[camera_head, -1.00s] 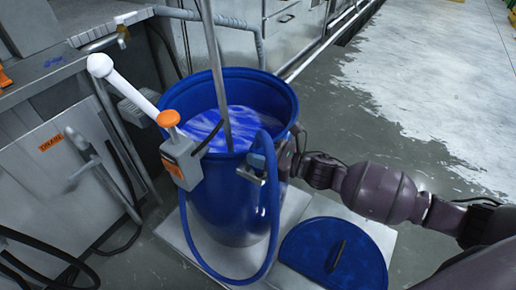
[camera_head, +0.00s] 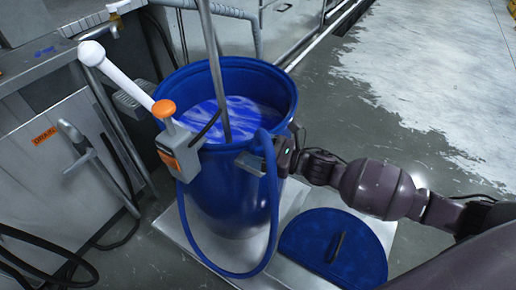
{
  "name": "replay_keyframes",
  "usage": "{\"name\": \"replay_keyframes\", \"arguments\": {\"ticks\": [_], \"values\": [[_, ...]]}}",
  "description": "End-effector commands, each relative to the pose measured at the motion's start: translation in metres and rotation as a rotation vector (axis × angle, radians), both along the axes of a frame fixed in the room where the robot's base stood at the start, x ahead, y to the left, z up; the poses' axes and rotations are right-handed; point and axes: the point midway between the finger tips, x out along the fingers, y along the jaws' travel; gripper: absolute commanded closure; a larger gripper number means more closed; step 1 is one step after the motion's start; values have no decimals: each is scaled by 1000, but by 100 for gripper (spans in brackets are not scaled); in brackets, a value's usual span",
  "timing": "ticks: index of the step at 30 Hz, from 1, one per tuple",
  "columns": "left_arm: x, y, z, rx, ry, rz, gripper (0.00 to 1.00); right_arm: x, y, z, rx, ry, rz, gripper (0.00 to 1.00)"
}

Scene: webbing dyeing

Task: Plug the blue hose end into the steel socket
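The blue hose (camera_head: 273,205) hangs in a long loop in front of the blue barrel. One side of the loop rises to the grey hand pump (camera_head: 179,149) with the orange cap. The other side rises to my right gripper (camera_head: 268,160) at the barrel's front right rim. The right gripper appears shut around the hose near its upper end; its fingertips are partly covered by the hose. A small grey metal piece shows just left of the hose there; I cannot tell whether it is a fingertip or a fitting. I cannot make out the steel socket for certain. My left gripper is not in view.
The blue barrel (camera_head: 225,195) holds blue liquid with a steel rod (camera_head: 215,70) standing in it. A blue lid (camera_head: 310,250) lies on the pale platform (camera_head: 372,226). A steel machine (camera_head: 45,160) with a drain label stands at left. Floor at right is clear.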

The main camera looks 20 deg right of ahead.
Motion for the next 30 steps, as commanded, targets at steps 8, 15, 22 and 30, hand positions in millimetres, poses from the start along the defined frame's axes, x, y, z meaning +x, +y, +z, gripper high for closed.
{"name": "replay_keyframes", "arguments": {"ticks": [8,15,22,30], "values": [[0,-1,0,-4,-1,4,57,-1,-1,-1,-1,2,-1,28],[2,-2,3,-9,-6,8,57,-15,-17,-1,-2,2,-2,28],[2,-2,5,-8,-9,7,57,-43,-47,-1,-2,3,-3,28],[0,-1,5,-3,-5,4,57,-66,-73,-1,-1,1,-2,28]]}}
